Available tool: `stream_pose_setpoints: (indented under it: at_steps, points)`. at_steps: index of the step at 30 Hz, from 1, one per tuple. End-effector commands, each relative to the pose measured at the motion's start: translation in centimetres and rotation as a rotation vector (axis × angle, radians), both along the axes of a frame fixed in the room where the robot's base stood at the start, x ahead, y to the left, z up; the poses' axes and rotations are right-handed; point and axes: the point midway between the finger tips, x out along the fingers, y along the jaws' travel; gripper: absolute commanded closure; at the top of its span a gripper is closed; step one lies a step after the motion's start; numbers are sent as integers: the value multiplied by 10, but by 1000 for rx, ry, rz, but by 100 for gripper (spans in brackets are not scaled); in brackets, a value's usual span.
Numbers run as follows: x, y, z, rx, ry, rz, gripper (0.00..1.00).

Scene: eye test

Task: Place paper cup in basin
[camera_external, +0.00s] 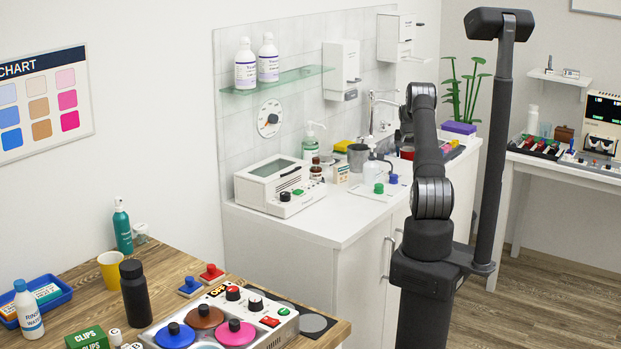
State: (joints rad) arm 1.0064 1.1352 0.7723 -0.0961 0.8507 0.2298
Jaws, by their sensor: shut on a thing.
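My gripper (402,139) is over the white counter near the tap, small and mostly hidden behind my own arm. It appears shut on a small red thing (407,153) directly below it, which may be the paper cup; my arm hides part of it and its shape is unclear. The basin is not clearly visible; the area below the tap (372,110) is partly blocked by bottles and my arm. A yellow cup (111,270) stands upright on the wooden table at the left, well away from my gripper.
A plant in a purple pot (459,129) stands behind, to the right. The wooden table is crowded at its front.

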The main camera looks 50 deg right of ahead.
Motion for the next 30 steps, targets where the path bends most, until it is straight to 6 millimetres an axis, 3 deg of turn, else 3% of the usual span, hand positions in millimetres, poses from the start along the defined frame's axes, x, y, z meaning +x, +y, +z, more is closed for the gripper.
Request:
stream_pose_setpoints:
  at_steps: [10,22,23,24,30]
  points:
    - [0,0,-38,1,1,1,57]
    - [0,0,-44,-1,0,1,57]
    - [0,0,-43,-1,-1,0,30]
    - [0,0,-43,-1,-1,0,26]
    - [0,0,-43,-1,-1,0,26]
